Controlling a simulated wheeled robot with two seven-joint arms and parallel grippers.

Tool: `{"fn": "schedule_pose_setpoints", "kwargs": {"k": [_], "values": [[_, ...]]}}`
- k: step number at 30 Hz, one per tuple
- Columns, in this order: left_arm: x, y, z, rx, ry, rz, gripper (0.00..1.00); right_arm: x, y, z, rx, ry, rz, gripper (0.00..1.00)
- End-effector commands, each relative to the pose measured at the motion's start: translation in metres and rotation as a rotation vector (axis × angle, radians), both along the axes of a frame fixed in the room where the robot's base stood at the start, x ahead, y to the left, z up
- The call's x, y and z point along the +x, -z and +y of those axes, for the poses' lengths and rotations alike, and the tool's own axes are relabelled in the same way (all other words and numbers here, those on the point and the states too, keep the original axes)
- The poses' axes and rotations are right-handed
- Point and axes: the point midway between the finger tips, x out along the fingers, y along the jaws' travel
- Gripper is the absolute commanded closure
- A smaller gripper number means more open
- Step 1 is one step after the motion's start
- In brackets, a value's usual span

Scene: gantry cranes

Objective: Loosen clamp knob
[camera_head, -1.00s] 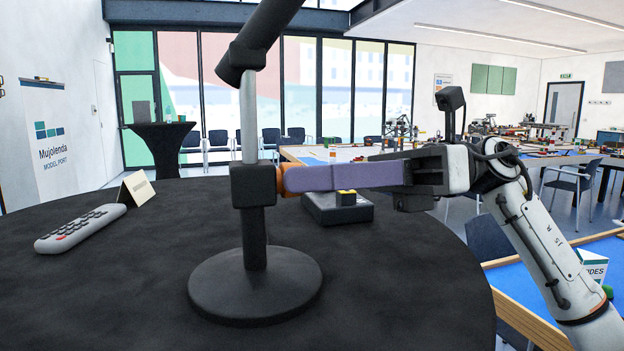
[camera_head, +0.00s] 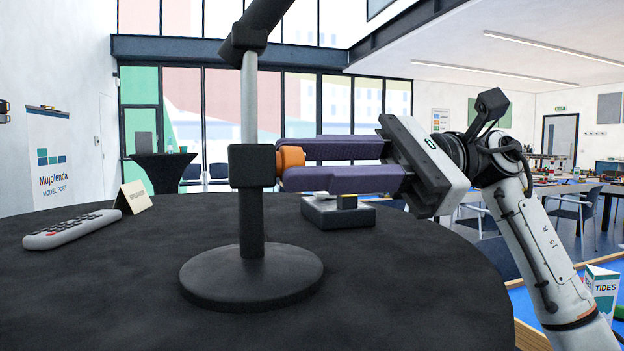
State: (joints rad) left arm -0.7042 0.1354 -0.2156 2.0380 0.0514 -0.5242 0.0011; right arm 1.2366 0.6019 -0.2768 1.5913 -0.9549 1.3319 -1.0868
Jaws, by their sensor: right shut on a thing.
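The clamp knob (camera_head: 290,159) is a small orange knob on the right side of the black clamp block (camera_head: 251,165). The block sits on a stand with a grey upper rod (camera_head: 249,98) and a round black base (camera_head: 252,276) on the dark round table (camera_head: 400,290). My right gripper (camera_head: 286,165) comes in from the right with its two purple fingers one above the other. It is shut on the knob, with the fingertips at its upper and lower sides. The fingers partly hide the knob's right end. My left gripper is not in view.
A black box (camera_head: 338,213) with a yellow and black top stands behind the gripper. The front of the table is clear.

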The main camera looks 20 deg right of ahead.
Motion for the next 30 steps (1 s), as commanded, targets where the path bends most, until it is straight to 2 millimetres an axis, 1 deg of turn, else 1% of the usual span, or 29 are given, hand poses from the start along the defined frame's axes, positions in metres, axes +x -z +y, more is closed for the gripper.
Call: {"fn": "schedule_pose_setpoints", "kwargs": {"k": [1,7,15,24,30], "values": [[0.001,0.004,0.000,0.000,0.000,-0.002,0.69,0.000,0.002,0.000,0.002,0.000,-0.047,0.95],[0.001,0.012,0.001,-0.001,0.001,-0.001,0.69,0.000,0.001,0.000,0.002,0.000,-0.235,0.95],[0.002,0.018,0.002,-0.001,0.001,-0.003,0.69,0.000,0.000,0.000,0.003,0.000,-0.461,0.95],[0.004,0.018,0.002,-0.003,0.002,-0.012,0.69,0.000,0.000,0.000,0.001,0.000,-0.622,0.95],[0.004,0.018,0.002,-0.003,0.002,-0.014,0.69,0.000,0.000,0.000,0.001,0.000,-0.671,0.95]]}}
